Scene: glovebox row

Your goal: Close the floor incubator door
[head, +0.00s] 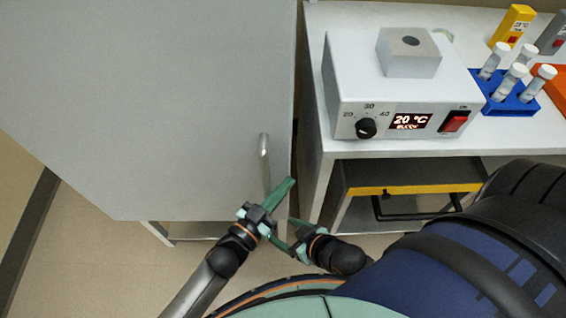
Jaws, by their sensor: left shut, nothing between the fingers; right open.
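The floor incubator door (150,100) is a large, plain pale-grey panel filling the left of the head view. Its slim vertical handle (264,157) is near the right edge. Whether the door stands ajar or flush is hard to tell from this angle. My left gripper (287,184) is shut and empty, with its green fingers just below and right of the handle, seemingly in front of the panel's lower right corner. Contact with the door cannot be made out. My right gripper (284,231) is open and empty, just below the left one, with the two close together.
Right of the door, a white table (460,20) carries a block heater (350,95) reading 20 °C and a blue rack (510,103) of tubes. A yellow-edged drawer unit (350,180) is under it. Floor shows at lower left (90,265).

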